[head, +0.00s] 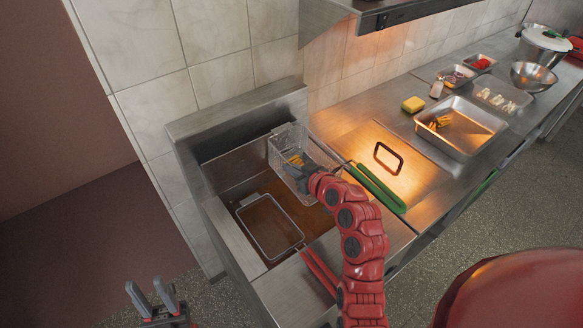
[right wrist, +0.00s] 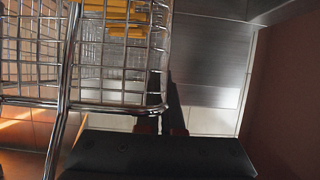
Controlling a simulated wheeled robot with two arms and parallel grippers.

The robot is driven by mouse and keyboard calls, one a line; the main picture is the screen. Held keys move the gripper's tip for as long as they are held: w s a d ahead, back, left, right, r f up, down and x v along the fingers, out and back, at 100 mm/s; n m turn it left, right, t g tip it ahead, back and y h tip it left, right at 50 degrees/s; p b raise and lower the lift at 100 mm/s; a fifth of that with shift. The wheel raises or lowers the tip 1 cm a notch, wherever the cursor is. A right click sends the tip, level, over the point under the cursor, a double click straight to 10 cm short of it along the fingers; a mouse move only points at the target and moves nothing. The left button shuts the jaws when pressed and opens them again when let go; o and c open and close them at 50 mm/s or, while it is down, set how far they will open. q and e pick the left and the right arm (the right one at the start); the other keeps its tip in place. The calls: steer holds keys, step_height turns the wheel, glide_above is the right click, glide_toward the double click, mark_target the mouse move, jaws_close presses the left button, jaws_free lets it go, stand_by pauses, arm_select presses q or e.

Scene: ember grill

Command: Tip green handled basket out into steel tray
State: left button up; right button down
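The green handled basket (head: 283,153) is a wire mesh basket with some yellow fries inside, at the back right of the fryer. Its green handle (head: 380,187) points to the lower right over the counter. My right gripper (head: 298,172) is at the basket's near side. In the right wrist view its dark fingers (right wrist: 163,95) stand close together on either side of the mesh wall, and fries (right wrist: 127,20) show through the wires. The steel tray (head: 483,137) lies on the counter to the right, with a few fries in it. My left gripper (head: 152,295) is open and empty, low at the left.
A second wire basket (head: 248,207) with a red handle (head: 319,270) sits in the fryer's front left well. A black loop handle (head: 388,158), a yellow sponge (head: 413,104), a shaker (head: 437,89) and food containers stand along the counter. A hood (head: 385,12) hangs above.

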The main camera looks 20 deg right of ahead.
steer(key=c, duration=1)
jaws_free()
steer(key=shift+s, duration=0.1)
steer(key=shift+s+d, duration=0.1)
steer(key=shift+s, duration=0.1)
steer(key=b+v, duration=0.2)
steer(key=v, duration=0.3)
steer(key=shift+s+d+r+b, duration=0.2)
steer(key=shift+s+b, duration=0.1)
steer(key=shift+p+v, duration=0.3)
steer(key=shift+v, duration=0.7)
steer(key=p+v, duration=0.9)
steer(key=p, duration=0.1)
